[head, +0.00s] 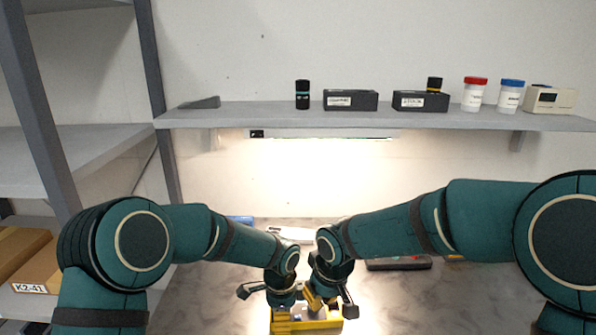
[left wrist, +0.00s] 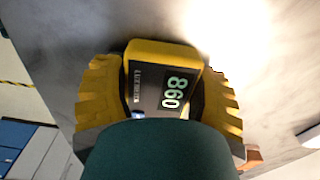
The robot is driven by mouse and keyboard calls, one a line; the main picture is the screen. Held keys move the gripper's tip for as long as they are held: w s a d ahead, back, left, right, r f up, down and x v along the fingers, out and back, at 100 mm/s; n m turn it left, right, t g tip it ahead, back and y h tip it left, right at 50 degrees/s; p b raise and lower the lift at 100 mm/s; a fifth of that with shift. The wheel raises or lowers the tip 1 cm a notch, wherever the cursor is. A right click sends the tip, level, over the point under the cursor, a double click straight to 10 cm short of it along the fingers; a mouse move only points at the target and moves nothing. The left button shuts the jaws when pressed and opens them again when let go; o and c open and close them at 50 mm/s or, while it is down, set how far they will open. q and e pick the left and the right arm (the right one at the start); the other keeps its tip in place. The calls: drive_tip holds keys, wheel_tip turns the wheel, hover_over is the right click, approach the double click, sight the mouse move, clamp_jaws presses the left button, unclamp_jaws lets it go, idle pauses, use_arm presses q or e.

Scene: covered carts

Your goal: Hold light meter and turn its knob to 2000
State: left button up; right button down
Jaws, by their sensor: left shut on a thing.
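The light meter (left wrist: 160,80) has a yellow case and a dark face with a lit display reading 860; it lies between ribbed yellow finger pads in the left wrist view. My left gripper (left wrist: 163,95) is shut on it. In the head view, my left gripper (head: 300,318) is low in the middle above the grey worktop, with yellow parts at its end. My right gripper (head: 318,298) is right against it, over the meter; its fingertips are too small and covered to judge. The knob and its setting are hidden; a dark green part covers the meter's lower end in the left wrist view.
The grey worktop (head: 220,290) is lit in the middle. A dark device (head: 398,264) with a red spot lies behind my right forearm. A wall shelf (head: 250,118) above carries black boxes, jars and a beige device. A grey rack (head: 40,110) stands at left.

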use_arm(q)
drive_tip(key=o, duration=1.4)
